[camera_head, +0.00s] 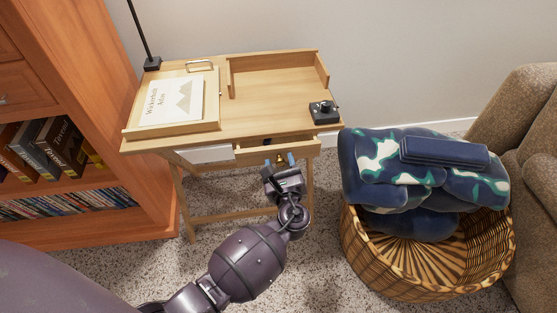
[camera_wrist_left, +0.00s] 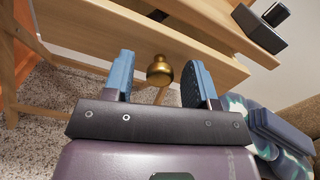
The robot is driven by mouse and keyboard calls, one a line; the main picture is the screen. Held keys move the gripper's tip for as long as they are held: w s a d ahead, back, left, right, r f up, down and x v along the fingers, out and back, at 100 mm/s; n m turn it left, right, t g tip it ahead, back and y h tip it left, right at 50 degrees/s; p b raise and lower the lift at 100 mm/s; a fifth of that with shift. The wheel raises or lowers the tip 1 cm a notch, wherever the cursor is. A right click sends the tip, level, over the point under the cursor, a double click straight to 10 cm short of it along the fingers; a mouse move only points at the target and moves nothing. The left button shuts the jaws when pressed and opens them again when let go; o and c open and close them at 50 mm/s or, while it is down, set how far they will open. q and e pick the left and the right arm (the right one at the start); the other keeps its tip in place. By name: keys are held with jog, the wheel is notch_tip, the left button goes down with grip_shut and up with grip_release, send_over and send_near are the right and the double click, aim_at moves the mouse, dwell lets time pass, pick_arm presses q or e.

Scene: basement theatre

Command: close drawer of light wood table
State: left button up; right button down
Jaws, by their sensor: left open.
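The light wood table (camera_head: 260,122) stands against the wall in the head view. Its drawer (camera_head: 300,151) sticks out a little at the front right, with a dark gap above its front panel. The drawer front (camera_wrist_left: 85,42) also shows in the left wrist view, with a round brass knob (camera_wrist_left: 159,71). My left gripper (camera_head: 279,161) is at the drawer front. In the left wrist view its blue fingers (camera_wrist_left: 158,80) are apart, with the knob seen between them; I cannot tell if they touch it. My right gripper is not in view.
A book (camera_head: 172,101) and a dark camera (camera_head: 323,112) are on the tabletop. A wooden bookcase (camera_head: 95,100) stands at left. A wicker basket (camera_head: 405,278) with blue patterned cushions (camera_head: 390,160) stands close at right, beside a brown sofa (camera_head: 535,150). Speckled carpet lies beneath.

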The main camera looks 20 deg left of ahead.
aim_at(278, 155)
pick_arm(q)
grip_shut()
dwell(0.3)
jog(key=shift+w, duration=0.1)
jog(key=x, duration=0.4)
jog(key=shift+w+a, duration=0.1)
grip_release()
jog(key=shift+a, duration=0.1)
